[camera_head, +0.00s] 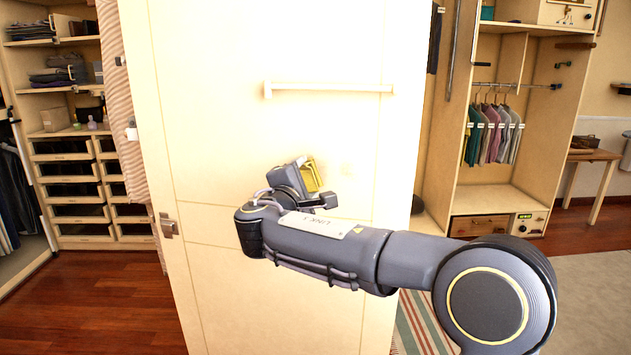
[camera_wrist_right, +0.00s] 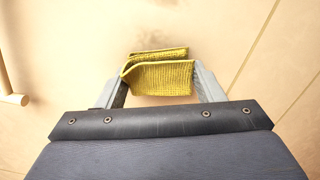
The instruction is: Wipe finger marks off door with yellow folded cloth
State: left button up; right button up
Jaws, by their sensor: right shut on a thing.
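The cream door (camera_head: 300,140) stands in front of me and fills the middle of the head view. My right gripper (camera_head: 310,178) is at the door's face, below the horizontal bar, and is shut on the yellow folded cloth (camera_head: 313,174). In the right wrist view the cloth (camera_wrist_right: 158,78) is between the two fingers, its fold facing the door surface (camera_wrist_right: 230,40). I cannot tell whether the cloth touches the door. Dark smudges (camera_wrist_right: 155,40) show on the door just beyond the cloth. My left gripper is not in view.
A horizontal bar (camera_head: 330,88) sticks out from the door above my right gripper. A metal handle (camera_head: 168,226) is at the door's left edge. Shelves with drawers (camera_head: 75,170) stand at left, an open wardrobe with hanging shirts (camera_head: 495,133) at right. A striped rug (camera_head: 420,325) lies below.

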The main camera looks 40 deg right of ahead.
jog(key=shift+w+a, duration=0.35)
jog(key=shift+w, duration=0.1)
jog(key=shift+s+a, duration=0.3)
jog(key=shift+a, duration=0.15)
jog(key=shift+b+v, duration=0.75)
jog(key=shift+v, duration=1.65)
jog(key=shift+s+a, duration=0.1)
jog(key=v, duration=0.2)
jog(key=shift+s+a, duration=0.25)
jog(key=shift+a, duration=0.05)
